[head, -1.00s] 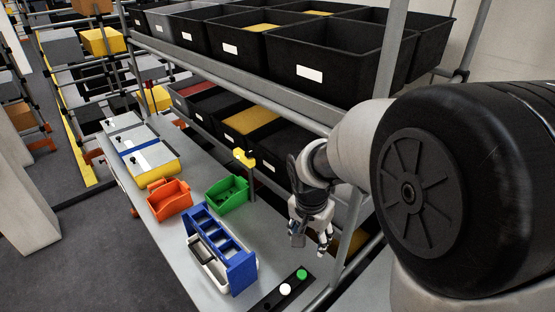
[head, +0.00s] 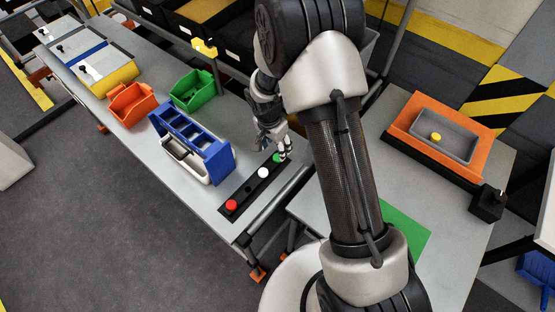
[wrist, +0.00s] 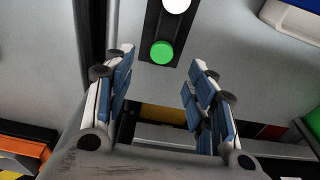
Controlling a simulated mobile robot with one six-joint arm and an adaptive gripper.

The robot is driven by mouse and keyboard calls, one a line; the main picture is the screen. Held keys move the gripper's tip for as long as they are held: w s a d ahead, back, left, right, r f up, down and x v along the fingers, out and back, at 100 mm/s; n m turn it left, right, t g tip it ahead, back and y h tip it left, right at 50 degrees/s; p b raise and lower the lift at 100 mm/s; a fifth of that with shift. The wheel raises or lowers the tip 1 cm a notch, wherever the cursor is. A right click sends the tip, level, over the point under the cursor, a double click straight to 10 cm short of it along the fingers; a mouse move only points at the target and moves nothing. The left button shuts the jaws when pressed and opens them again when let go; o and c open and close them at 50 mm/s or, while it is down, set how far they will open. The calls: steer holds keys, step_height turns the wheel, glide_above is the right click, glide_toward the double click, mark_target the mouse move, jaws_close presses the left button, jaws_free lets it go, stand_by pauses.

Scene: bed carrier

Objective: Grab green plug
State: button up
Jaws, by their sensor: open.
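The green plug (head: 277,158) is a round green cap at the right end of a black strip (head: 247,187) on the grey table. A white plug (head: 263,173) and a red plug (head: 232,204) sit on the same strip. My gripper (head: 272,148) is close to the green plug, apparently just above and behind it. In the wrist view, the open, empty fingers (wrist: 160,88) spread to either side, and the green plug (wrist: 162,52) shows beyond and between their tips. The exact gap to the plug cannot be told.
A blue rack with a white part (head: 205,150) stands left of the strip. Green (head: 192,91) and orange (head: 132,104) bins are farther back. A second table at the right holds an orange tray (head: 398,127) with a grey bin.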

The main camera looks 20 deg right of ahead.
mark_target(277, 157)
steer(key=shift+w+d+f+b, duration=0.15)
steer(key=shift+f+b, duration=0.1)
steer(key=shift+f, duration=0.9)
steer(key=shift+w+d+f+b, duration=0.15)
steer(key=shift+f+b, duration=0.15)
steer(key=shift+f, duration=0.85)
steer(key=shift+w+d+f+b, duration=0.15)
steer(key=shift+f+b, duration=0.1)
steer(key=shift+f, duration=0.9)
steer(key=shift+a, duration=0.1)
steer(key=shift+c, duration=0.3)
steer(key=c, duration=0.8)
